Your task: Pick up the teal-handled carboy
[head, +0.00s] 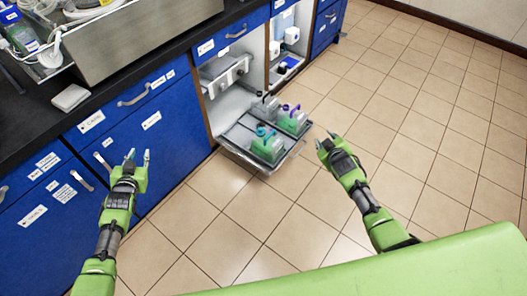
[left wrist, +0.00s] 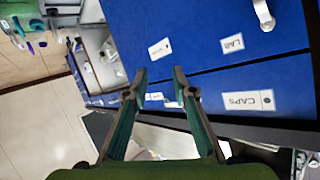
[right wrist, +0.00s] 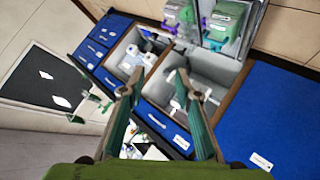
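The teal-handled carboy (head: 268,150) holds green liquid and stands upright at the near end of a pulled-out grey tray (head: 236,137). In the right wrist view the carboy (right wrist: 226,20) shows at the top, with its teal handle (right wrist: 213,43). A purple-handled carboy (head: 293,122) stands behind it to the right, and a dark-capped container (head: 265,106) stands farther back. My left gripper (head: 139,156) is open and empty in front of the blue cabinets, left of the tray. My right gripper (head: 328,140) is open and empty over the floor, right of the tray.
The tray juts from an open cabinet bay low above the tiled floor. Blue drawers (head: 165,133) run along the left under a black bench (head: 32,112). Another open bay (head: 287,45) lies farther back. The tiled floor (head: 410,110) to the right is clear.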

